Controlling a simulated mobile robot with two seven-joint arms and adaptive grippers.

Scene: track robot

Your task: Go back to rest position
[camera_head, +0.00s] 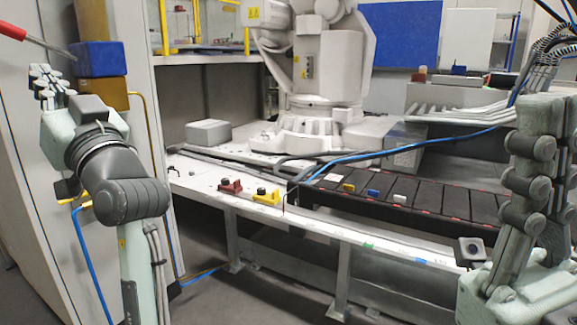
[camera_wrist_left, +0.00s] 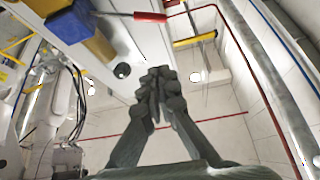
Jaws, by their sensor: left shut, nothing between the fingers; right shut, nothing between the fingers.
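My left gripper (camera_head: 45,78) is at the upper left of the head view, raised in front of a pale cabinet panel. In the left wrist view its fingertips (camera_wrist_left: 158,76) meet, and it is shut and empty. My right gripper (camera_head: 541,105) stands at the right edge of the head view, with its dark jointed fingers pointing up. It is shut, with nothing seen between the fingers. Both grippers are clear of the workbench top.
A blue block (camera_head: 98,59), a yellow block (camera_head: 108,93) and a red-handled tool (camera_head: 12,31) are close to my left gripper. The white workbench (camera_head: 290,215) carries a red part (camera_head: 230,186), a yellow part (camera_head: 266,196) and a black conveyor (camera_head: 425,195). A white robot arm (camera_head: 325,65) stands behind.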

